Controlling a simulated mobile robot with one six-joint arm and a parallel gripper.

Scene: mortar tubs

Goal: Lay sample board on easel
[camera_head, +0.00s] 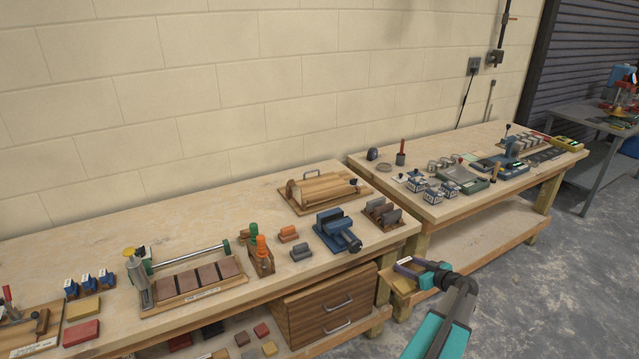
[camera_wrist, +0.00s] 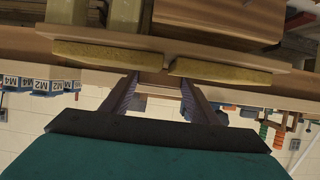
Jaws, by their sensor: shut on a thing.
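My gripper (camera_head: 412,269) is in front of the gap between the two benches, at the height of the lower shelf. In the wrist view its two dark fingers (camera_wrist: 160,92) are shut on a brown wooden piece (camera_wrist: 153,78). That piece seems to join a long thin tan board edge with two yellow blocks (camera_wrist: 110,57) against it. I take this as the sample board, though only its edge shows and its face is hidden. I cannot tell which thing is the easel.
The left bench carries a rack of reddish-brown tiles (camera_head: 215,272), a blue vise (camera_head: 338,229) and a wooden holder with a handle (camera_head: 322,190). A drawer cabinet (camera_head: 325,304) stands beneath. The right bench (camera_head: 490,195) is crowded with small items. The floor at right is clear.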

